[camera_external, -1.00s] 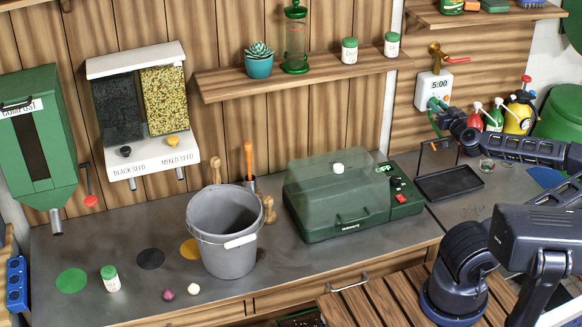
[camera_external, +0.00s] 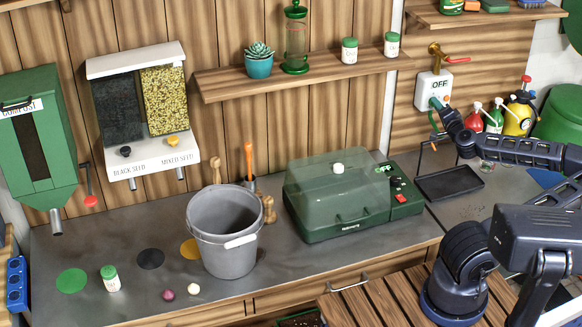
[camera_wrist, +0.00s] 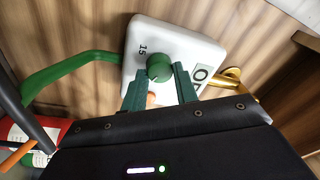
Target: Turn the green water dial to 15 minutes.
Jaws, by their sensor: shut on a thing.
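The white water timer box (camera_external: 431,80) hangs on the wooden wall below a brass tap. In the wrist view the timer box (camera_wrist: 183,43) shows a round green dial (camera_wrist: 159,65) and a "15" mark at the left of the dial. My gripper (camera_wrist: 158,78) has one green finger on each side of the dial and is shut on it. In the outside view my gripper (camera_external: 440,107) is at the front of the timer box, and the dial is mostly hidden there. An orange button shows between the fingers.
The brass tap (camera_external: 436,52) with a red lever sits above the timer box. A green hose (camera_wrist: 60,75) leaves the box. Spray bottles (camera_external: 494,115) stand close to the right of my wrist. A black tray (camera_external: 450,183) lies below.

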